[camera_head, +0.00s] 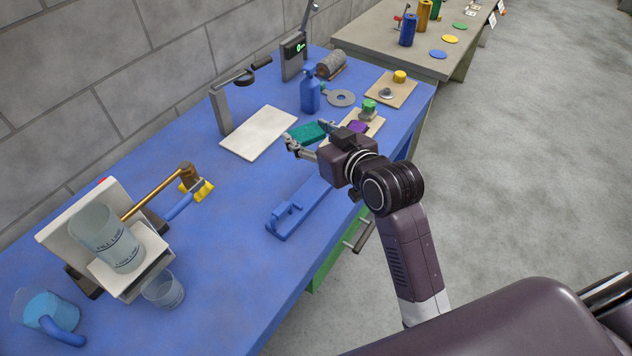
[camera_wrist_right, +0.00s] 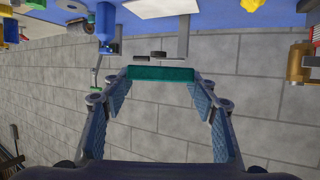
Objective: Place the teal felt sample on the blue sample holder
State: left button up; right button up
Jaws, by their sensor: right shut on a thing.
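The teal felt sample (camera_head: 304,132) is a flat teal block held between the fingertips of my right gripper (camera_head: 308,138), above the blue table. In the right wrist view, the teal felt sample (camera_wrist_right: 160,73) spans the gap between the two fingertips of my right gripper (camera_wrist_right: 160,82). A long blue fixture with a raised clamp, which looks like the blue sample holder (camera_head: 300,208), lies near the table's front edge, apart from and nearer than the sample. My right gripper partly covers its far end. My left gripper is not in view.
The blue table (camera_head: 225,260) has free room left of the holder. A white board (camera_head: 258,133) lies behind the sample, with a blue pump bottle (camera_head: 310,92) beyond. Boards with small pieces stand to the right. Glass beakers (camera_head: 105,240) and a brass-handled tool (camera_head: 155,192) are left.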

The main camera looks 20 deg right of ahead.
aim_at(311, 198)
jog(key=f, duration=1.9)
jog(key=shift+s+f+p, duration=0.2)
jog(key=shift+f+p, duration=0.1)
jog(key=shift+f, duration=0.15)
